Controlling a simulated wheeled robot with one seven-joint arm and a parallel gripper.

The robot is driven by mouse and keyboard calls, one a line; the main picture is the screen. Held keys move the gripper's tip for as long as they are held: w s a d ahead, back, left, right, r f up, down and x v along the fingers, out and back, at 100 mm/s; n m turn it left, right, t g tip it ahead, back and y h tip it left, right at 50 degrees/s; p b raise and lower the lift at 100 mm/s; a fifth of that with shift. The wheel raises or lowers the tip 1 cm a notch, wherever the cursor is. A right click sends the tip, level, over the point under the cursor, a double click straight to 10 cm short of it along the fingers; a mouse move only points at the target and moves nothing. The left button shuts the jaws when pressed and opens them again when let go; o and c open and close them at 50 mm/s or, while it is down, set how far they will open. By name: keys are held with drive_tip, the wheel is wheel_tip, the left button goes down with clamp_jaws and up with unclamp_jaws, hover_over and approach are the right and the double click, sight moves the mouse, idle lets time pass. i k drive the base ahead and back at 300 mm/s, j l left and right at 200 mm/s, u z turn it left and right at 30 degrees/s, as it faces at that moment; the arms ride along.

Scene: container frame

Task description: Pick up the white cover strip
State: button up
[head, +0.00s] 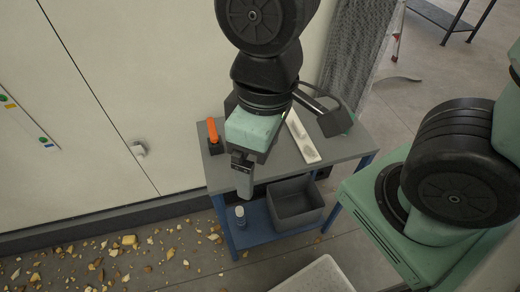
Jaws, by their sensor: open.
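The white cover strip (304,142) lies on the grey top of the blue-framed table (347,146). It is long and narrow and runs from behind my arm toward the table's front. My wrist hides its far left side, so I cannot tell its full length. My gripper (244,190) points down at the table's front edge, to the left of the strip and apart from it. It is open, and nothing shows between its fingers.
An orange-handled tool (213,132) stands at the table's left. A dark block-like object (334,122) is right of the strip. A grey bin (297,207) and a small bottle (239,212) are on the lower shelf. Debris (128,240) litters the floor; a pale tray (316,278) is in front.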

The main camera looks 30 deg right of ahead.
sight(310, 153)
drive_tip(key=i+l, duration=0.1)
drive_tip(key=l, duration=0.9)
drive_tip(key=i+l+z, duration=0.1)
drive_tip(key=l, duration=0.4)
